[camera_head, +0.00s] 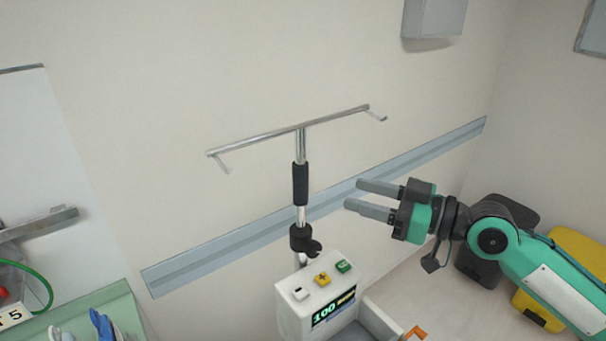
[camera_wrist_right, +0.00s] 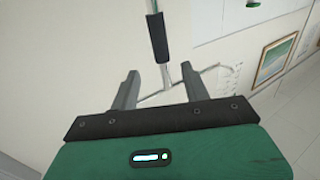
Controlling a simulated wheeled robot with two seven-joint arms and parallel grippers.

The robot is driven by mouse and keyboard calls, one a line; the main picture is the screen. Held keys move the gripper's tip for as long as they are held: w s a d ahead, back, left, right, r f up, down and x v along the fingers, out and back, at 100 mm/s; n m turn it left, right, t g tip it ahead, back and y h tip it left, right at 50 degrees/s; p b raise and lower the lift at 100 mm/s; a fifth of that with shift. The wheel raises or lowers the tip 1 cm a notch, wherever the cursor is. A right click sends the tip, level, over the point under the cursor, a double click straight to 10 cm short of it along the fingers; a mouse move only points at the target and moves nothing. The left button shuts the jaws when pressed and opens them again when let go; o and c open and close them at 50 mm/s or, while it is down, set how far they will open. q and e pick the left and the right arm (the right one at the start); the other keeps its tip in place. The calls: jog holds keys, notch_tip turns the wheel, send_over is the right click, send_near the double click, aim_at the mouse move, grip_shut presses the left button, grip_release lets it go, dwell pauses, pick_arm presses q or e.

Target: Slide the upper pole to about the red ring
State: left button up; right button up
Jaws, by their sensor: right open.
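The upper pole (camera_head: 301,148) is a thin upright chrome tube topped by a crossbar (camera_head: 285,133) with a hook at each end. A black grip sleeve (camera_head: 300,184) sits around it, above a dark clamp with a knob (camera_head: 304,240). No red ring shows on the pole in either view. My right gripper (camera_head: 353,194) is open and empty, right of the sleeve, its fingers pointing at the pole with a gap between. In the right wrist view the sleeve (camera_wrist_right: 157,38) shows beyond the open fingers. My left gripper is out of view.
A white pump box (camera_head: 296,318) with a display and buttons is below the clamp. A grey rail (camera_head: 230,238) runs along the wall behind. A green-topped surface (camera_head: 85,312) stands at lower left, and a yellow-and-black object (camera_head: 575,250) at right.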

aim_at(301, 177)
jog(key=p+x, duration=0.5)
jog(key=x, duration=0.6)
jog(key=shift+w+a+r+p, duration=0.1)
jog(key=shift+a+r+p, duration=0.05)
jog(key=shift+p, duration=0.25)
jog(key=shift+w+a, duration=0.2)
jog(key=shift+a, duration=0.3)
grip_shut()
jog(key=shift+w, duration=0.1)
